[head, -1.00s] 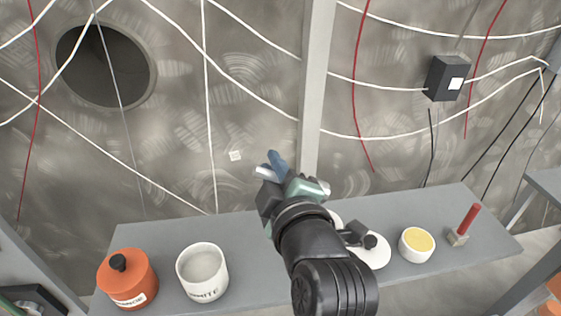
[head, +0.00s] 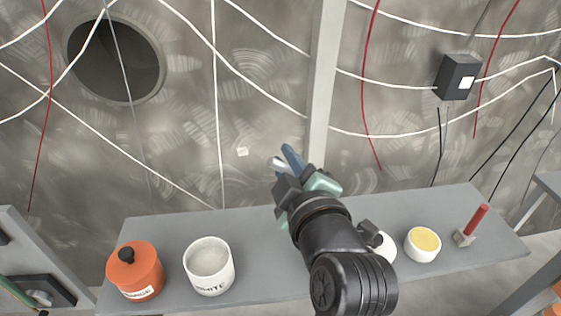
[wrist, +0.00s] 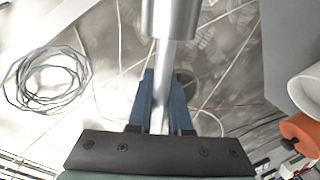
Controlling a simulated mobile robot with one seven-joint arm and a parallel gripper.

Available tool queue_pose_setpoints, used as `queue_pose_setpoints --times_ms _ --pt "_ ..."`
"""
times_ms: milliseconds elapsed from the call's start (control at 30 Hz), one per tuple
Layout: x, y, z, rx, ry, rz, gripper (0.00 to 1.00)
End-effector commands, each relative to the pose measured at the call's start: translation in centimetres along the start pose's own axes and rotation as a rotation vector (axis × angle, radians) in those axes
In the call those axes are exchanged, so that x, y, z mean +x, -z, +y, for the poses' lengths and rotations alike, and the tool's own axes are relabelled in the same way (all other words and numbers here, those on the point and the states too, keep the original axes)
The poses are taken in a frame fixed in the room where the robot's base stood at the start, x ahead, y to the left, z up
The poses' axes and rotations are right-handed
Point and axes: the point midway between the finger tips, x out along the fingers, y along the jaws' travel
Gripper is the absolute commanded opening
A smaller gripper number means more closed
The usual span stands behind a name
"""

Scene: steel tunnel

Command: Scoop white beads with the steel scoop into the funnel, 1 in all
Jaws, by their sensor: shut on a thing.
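My gripper (head: 289,160) is raised above the back of the grey shelf, left of the steel post. Its blue fingers are shut on the handle of the steel scoop (head: 276,164). In the wrist view the scoop (wrist: 172,18) points away from the fingers, and its far end is cut off by the top edge. I cannot tell whether it holds beads. A white pot (head: 209,282) with pale contents, probably the white beads, stands on the shelf left of the arm. I cannot make out a funnel; my arm hides part of the shelf.
An orange lidded jar (head: 134,275) stands left of the white pot. Right of my arm are a partly hidden white object (head: 387,246), a white bowl of yellow material (head: 422,251) and a red-handled tool (head: 472,224). Cables hang across the wall behind.

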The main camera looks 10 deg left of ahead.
Motion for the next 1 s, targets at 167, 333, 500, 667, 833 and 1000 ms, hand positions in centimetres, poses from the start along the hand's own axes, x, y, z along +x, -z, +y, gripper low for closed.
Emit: queue_pose_setpoints --times_ms 167,333,500,667,833,1000 --pt "-0.3 0.3 1.5 0.142 -0.001 0.028 0.00" --pt "-0.5 0.2 2.5 0.278 -0.002 0.054 0.00" --pt "-0.7 -0.5 3.4 0.414 -0.002 0.081 0.00" --pt "-0.8 -1.0 4.4 0.542 -0.002 0.107 0.00" --pt "-1.1 -1.6 5.4 0.678 -0.002 0.134 0.00" --pt "-1.3 -2.2 6.4 0.814 -0.003 0.162 0.00"
